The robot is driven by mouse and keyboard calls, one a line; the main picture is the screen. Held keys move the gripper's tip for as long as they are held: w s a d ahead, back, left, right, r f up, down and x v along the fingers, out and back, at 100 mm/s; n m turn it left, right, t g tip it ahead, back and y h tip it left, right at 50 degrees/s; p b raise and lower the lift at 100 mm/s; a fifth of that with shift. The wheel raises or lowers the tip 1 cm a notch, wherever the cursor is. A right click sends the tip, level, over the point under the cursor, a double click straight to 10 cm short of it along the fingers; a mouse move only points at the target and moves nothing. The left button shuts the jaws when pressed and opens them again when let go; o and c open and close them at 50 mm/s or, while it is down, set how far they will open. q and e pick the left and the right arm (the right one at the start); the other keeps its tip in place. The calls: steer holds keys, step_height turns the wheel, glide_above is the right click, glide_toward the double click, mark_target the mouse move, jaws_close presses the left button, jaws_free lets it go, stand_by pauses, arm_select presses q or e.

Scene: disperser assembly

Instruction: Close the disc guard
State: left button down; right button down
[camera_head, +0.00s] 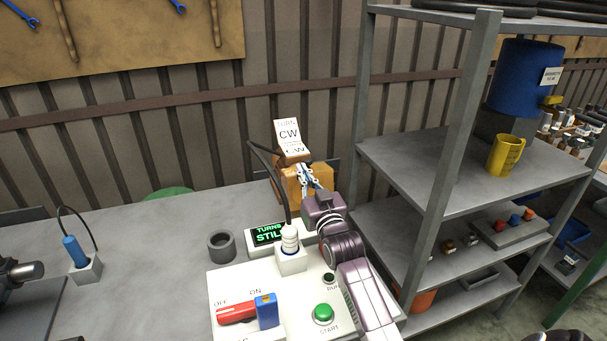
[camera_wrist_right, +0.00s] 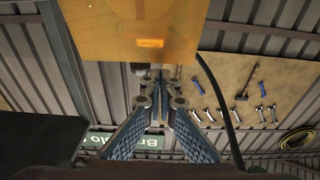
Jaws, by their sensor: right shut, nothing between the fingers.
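The disc guard appears to be the orange panel (camera_head: 292,187) at the back of the white control box, below the "CW" sign. It fills the top middle of the right wrist view as a translucent orange plate (camera_wrist_right: 130,28). My right gripper (camera_head: 304,174) is in front of the orange panel, with its fingers pointing at it. In the right wrist view its fingers (camera_wrist_right: 160,82) are shut and empty, just below the plate's lower edge. I cannot tell whether they touch it. The guard's hinge and the disc are hidden.
The control box (camera_head: 240,275) carries a red and blue OFF/ON switch (camera_head: 248,311) and a green START button (camera_head: 323,313). A display (camera_head: 268,234), a grey ring (camera_head: 221,246) and a cable lie nearby. A metal shelf (camera_head: 425,155) stands close on the right. The table's left middle is clear.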

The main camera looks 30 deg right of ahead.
steer(key=shift+s+f, duration=0.1)
steer(key=shift+f, duration=0.35)
steer(key=shift+s+f, duration=0.1)
steer(key=shift+f, duration=0.45)
